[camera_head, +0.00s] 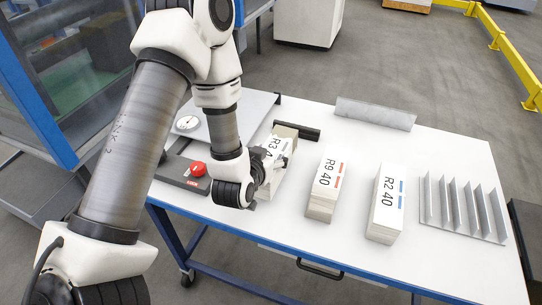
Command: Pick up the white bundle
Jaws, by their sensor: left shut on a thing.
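Three white bundles stand in a row on the white table (440,268). The leftmost bundle (272,143), with "R3 4" readable on top, is partly covered by my left gripper. The middle bundle (325,185) reads "R9 40" and has red marks. The right bundle (386,205) reads "R2 40" and has blue marks. My left gripper (270,172) is shut on the leftmost bundle; its fingers are small and partly hidden by the wrist. My right gripper is out of view.
A grey scale with a dial (187,123) and a dark box with a red button (197,169) sit left of the bundles. A grey slotted rack (464,207) stands at the right. A metal bar (375,114) lies along the back edge. A blue-framed machine (48,120) is at far left.

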